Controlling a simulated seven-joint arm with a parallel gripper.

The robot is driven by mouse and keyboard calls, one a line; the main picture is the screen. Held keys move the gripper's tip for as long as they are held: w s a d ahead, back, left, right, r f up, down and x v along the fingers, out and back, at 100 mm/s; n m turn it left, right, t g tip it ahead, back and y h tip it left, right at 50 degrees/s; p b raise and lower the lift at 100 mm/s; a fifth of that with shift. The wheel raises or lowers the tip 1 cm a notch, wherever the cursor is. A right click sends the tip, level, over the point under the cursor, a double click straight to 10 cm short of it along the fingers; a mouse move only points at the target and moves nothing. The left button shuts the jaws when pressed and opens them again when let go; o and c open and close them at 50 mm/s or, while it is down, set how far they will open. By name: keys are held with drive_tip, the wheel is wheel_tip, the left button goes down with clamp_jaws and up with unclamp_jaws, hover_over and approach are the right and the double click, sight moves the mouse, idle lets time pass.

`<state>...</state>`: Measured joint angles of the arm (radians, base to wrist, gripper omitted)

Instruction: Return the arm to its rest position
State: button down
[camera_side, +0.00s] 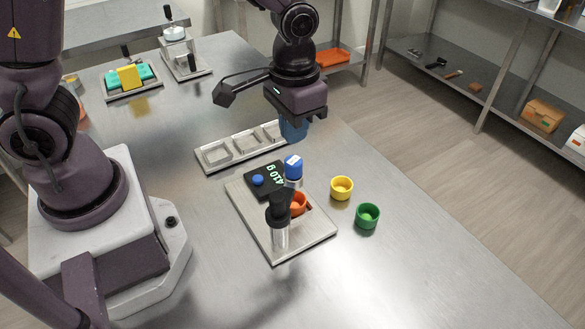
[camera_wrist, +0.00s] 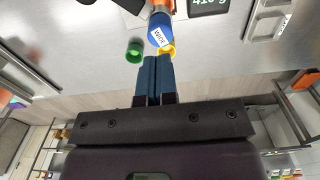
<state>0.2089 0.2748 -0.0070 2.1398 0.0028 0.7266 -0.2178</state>
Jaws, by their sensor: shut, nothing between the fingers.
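My gripper (camera_side: 293,136) hangs above the steel table in the side view, over the far end of the three-compartment metal tray (camera_side: 209,164). Its blue fingers are together with nothing between them, as the wrist view also shows (camera_wrist: 157,60). My gripper is apart from the blue-capped bottle (camera_side: 293,167), which stands upright behind the orange cup (camera_side: 298,203). The blue bottle also shows in the wrist view (camera_wrist: 160,28), with a white label. My arm's full rest pose cannot be judged from these frames.
The table's front right is clear.

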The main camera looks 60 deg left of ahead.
drive_tip(key=shift+r, duration=0.45)
drive_tip(key=s+a+r+t, duration=0.2)
drive_tip(key=s+a+r, duration=0.1)
drive_tip(key=s+r, duration=0.3)
drive_tip(key=s+a+r+t, duration=0.3)
drive_tip(key=s+r, duration=0.3)
drive_tip(key=r, duration=0.2)
drive_tip(key=shift+s+a+r+t, duration=0.2)
drive_tip(key=shift+a+r+t, duration=0.1)
drive_tip(key=shift+a+r, duration=0.15)
